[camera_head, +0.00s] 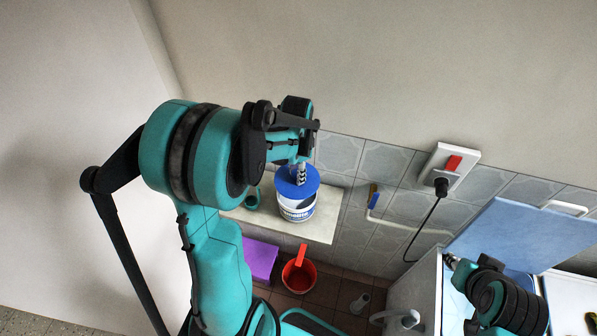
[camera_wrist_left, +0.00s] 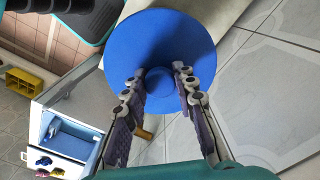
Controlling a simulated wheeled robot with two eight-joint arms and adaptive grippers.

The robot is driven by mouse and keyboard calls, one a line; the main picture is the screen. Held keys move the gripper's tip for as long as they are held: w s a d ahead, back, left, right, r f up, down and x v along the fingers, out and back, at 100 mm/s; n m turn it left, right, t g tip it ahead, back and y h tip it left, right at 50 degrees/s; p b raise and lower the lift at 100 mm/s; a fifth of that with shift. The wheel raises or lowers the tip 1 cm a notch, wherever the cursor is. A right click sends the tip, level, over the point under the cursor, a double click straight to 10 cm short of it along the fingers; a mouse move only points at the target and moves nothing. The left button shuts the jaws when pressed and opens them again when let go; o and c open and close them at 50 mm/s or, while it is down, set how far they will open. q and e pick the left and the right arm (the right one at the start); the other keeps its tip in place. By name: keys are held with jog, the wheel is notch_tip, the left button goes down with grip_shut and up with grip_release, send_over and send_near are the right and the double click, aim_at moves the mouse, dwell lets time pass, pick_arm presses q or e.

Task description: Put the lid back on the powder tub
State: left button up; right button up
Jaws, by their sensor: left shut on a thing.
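The powder tub (camera_head: 297,212) is white with blue lettering and stands upright on a pale ledge (camera_head: 322,228) against the wall. The round blue lid (camera_head: 298,183) is just above the tub, and part of the tub's open mouth shows below the lid's near edge. My left gripper (camera_head: 301,168) is shut on the lid's central knob, as the left wrist view shows, with a finger (camera_wrist_left: 160,88) on each side of it. In that view the lid (camera_wrist_left: 160,35) hides the tub. My right gripper (camera_head: 450,261) is small at the lower right; its fingers are unclear.
A teal item (camera_head: 252,199) stands on the ledge left of the tub. A socket with a black plug (camera_head: 441,186) and cable is on the wall at right. A red bucket (camera_head: 299,279) and purple box (camera_head: 260,261) are below the ledge. A blue panel (camera_head: 510,236) stands at right.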

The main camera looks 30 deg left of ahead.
pick_arm(q)
jog(key=shift+s+f, duration=0.15)
jog(key=shift+f, duration=0.05)
jog(key=shift+f+b, duration=0.3)
jog(key=shift+b, duration=0.1)
jog(key=shift+f+b, duration=2)
jog(key=shift+f, duration=0.65)
jog(key=shift+f+b, duration=0.15)
jog(key=shift+b, duration=0.5)
jog(key=o, duration=1.6)
jog(key=shift+r, duration=0.2)
